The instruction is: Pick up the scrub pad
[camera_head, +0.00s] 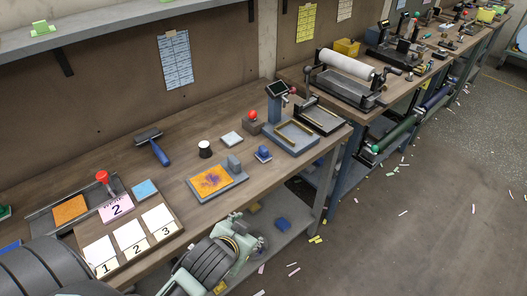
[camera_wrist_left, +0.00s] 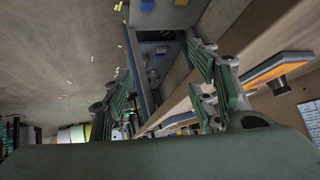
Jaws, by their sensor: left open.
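No item is clearly marked as the scrub pad. In the head view a small blue pad (camera_head: 145,189) lies on the bench behind the numbered cards, and a pale grey square pad (camera_head: 231,138) lies farther back; I cannot tell which it is. My left gripper (camera_head: 248,238) is open and empty, off the bench's front edge, in front of the orange-and-purple plate and apart from both pads. In the left wrist view its green fingers (camera_wrist_left: 163,95) are spread with nothing between them. My right gripper is not in view.
The wooden bench (camera_head: 105,165) carries an orange-and-purple plate (camera_head: 215,182), a blue-handled roller (camera_head: 155,147), a black-and-white jar (camera_head: 204,149), a red-knobbed tool (camera_head: 102,178) and numbered cards (camera_head: 130,236). A lower shelf (camera_head: 265,240) is under the bench. Paper scraps litter the open floor.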

